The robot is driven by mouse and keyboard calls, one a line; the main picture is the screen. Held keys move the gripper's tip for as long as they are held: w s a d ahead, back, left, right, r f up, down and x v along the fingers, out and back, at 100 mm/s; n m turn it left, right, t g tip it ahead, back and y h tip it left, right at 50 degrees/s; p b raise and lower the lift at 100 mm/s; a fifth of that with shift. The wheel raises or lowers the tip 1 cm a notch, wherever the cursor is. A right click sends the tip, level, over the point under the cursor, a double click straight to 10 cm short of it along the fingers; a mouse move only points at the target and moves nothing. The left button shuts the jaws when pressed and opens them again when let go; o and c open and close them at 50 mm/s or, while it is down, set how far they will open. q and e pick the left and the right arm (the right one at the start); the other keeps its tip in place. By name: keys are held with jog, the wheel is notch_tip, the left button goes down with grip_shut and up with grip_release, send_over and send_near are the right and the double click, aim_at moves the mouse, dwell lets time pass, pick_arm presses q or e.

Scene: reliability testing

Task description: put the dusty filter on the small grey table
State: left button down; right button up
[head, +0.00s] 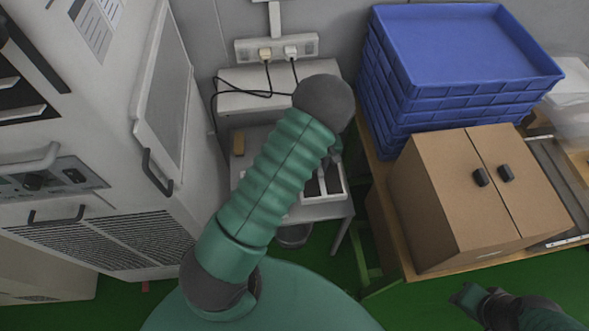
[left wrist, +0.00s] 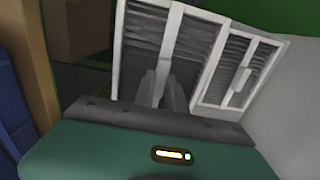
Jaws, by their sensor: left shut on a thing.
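A white-framed filter with dark grey slats (left wrist: 190,50) is in front of my left gripper (left wrist: 167,82) in the left wrist view. My left gripper is shut on a white bar of it. A second slatted panel with a small white handle (left wrist: 240,76) shows beside it; I cannot tell whether it is a separate piece. In the head view, part of the white frame (head: 334,186) shows over the right side of the small grey table (head: 325,211), beside my arm. My forearm hides much of the table. My right gripper (head: 467,299) is low at the right, its jaws unclear.
A large white cabinet (head: 165,110) stands left. Stacked blue crates (head: 460,45) and a cardboard box (head: 450,190) stand right. A bin (head: 293,236) is below the table.

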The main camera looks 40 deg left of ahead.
aim_at(319, 181)
pick_arm(q)
jog(key=f, duration=0.9)
jog(key=shift+s+d+f, duration=0.1)
jog(key=shift+d+f, duration=0.05)
jog(key=shift+d, duration=0.15)
jog(key=shift+s+a, duration=0.1)
jog(key=c, duration=1.8)
grip_release()
jog(key=shift+f, duration=0.1)
jog(key=o, duration=0.4)
jog(key=shift+o, duration=0.2)
